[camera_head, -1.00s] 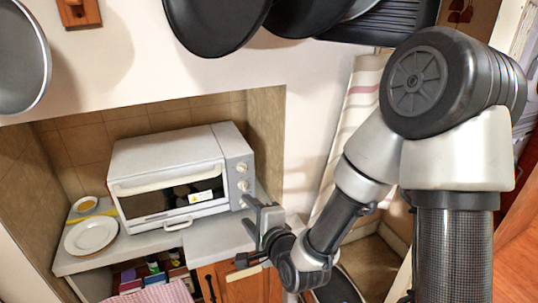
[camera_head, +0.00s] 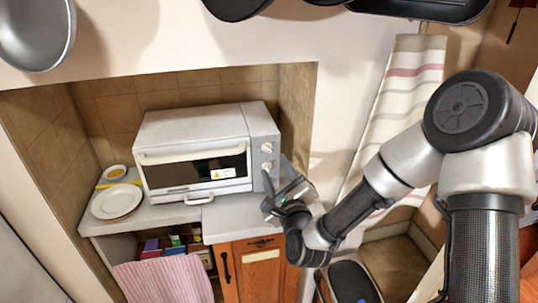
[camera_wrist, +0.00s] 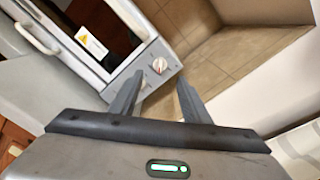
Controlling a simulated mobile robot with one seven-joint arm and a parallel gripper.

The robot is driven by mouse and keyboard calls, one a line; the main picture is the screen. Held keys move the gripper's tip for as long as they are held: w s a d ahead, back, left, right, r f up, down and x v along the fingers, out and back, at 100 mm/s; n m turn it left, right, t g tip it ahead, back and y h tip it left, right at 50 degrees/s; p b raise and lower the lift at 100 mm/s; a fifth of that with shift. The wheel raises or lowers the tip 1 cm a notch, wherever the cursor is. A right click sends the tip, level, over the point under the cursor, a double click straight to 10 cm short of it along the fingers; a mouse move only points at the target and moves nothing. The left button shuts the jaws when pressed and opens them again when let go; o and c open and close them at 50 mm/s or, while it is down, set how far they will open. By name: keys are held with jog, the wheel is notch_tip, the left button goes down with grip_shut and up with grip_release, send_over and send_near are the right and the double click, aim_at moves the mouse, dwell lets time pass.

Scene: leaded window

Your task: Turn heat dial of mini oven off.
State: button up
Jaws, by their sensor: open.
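The white mini oven (camera_head: 195,152) stands on the counter in the tiled recess, its glass door closed. Its right-hand control panel carries pale round dials, with an upper dial (camera_head: 267,147) and one below it (camera_head: 267,165) visible; the lowest part of the panel is hidden behind my gripper. My gripper (camera_head: 277,169) is open and empty, close to the front of the panel's lower part. In the wrist view, a dial (camera_wrist: 159,65) with a reddish mark shows just beyond and between my open fingertips (camera_wrist: 158,80). I cannot tell which dial is for heat, or whether a finger touches the panel.
Below are a cupboard door (camera_head: 260,270) and a pink checked cloth (camera_head: 165,280). Pans hang above. The recess's right wall (camera_head: 297,110) is close beside the oven.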

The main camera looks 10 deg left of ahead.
aim_at(267, 150)
jog(key=p+x, duration=0.1)
jog(key=x, duration=0.8)
jog(key=c, duration=1)
jog(key=shift+f+b, duration=0.1)
jog(key=shift+b, duration=0.25)
